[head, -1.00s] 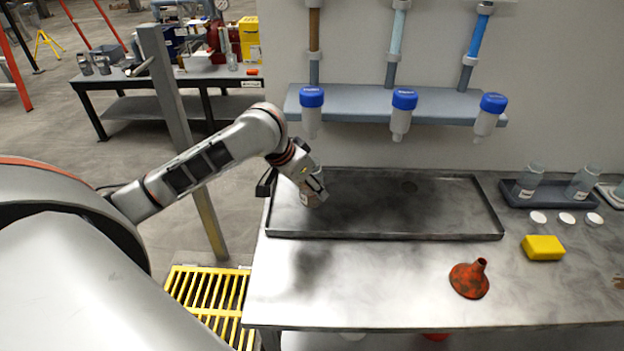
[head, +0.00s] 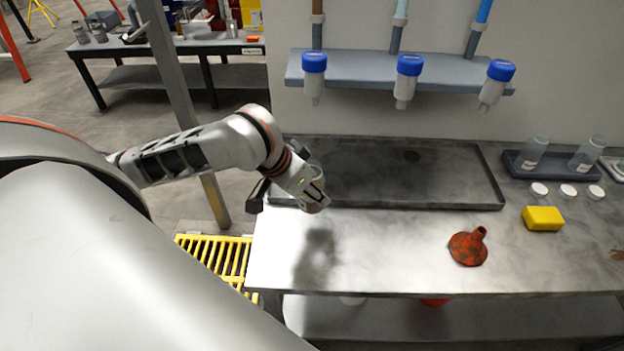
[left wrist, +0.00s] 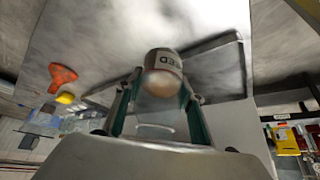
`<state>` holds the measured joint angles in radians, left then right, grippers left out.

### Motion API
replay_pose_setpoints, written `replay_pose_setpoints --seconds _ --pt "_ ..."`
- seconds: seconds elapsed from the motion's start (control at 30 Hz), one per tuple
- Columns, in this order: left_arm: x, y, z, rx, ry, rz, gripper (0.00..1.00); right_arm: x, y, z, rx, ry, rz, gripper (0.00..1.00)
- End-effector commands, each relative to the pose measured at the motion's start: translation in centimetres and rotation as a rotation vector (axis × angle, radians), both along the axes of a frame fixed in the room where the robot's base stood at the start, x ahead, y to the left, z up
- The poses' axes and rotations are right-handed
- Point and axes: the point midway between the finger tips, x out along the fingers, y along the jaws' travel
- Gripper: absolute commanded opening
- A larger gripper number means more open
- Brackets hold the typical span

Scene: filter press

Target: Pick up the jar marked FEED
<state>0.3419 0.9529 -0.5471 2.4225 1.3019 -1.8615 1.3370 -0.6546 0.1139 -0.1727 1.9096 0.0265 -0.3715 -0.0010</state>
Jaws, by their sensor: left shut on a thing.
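The jar marked FEED (left wrist: 163,78) is held between the fingers of my left gripper (left wrist: 160,100) in the left wrist view; part of its label, reading "ED", shows on its side. In the head view my left gripper (head: 314,197) is above the bench, by the tray's front left corner, with the jar mostly hidden in it. The gripper and jar cast a dark shadow on the bench below, so they are off the surface. My right gripper is not in view.
A shallow dark tray (head: 400,205) lies at the back of the steel bench (head: 400,255). An orange funnel (head: 467,248) and yellow sponge (head: 543,218) lie to the right. A rack with clear jars (head: 512,164) and several white lids stand at the right. Blue-capped bottles (head: 409,68) hang above.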

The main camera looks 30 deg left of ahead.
Motion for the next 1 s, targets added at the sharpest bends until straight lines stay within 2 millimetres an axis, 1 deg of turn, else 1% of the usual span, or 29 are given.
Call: replay_pose_setpoints --seconds 0.2,0.4,0.67,1.0 --pt "-1.4 -0.9 0.0 0.002 -0.001 -0.001 0.09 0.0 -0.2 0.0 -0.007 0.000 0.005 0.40" --pt "-2.2 -1.4 0.0 0.000 -0.001 0.000 0.09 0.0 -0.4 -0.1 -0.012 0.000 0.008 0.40" --pt "-2.7 -1.6 0.0 0.000 -0.001 -0.001 0.09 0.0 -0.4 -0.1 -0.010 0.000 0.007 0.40" --pt "-2.7 -1.7 0.0 0.000 -0.001 0.000 0.09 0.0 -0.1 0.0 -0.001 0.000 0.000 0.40"
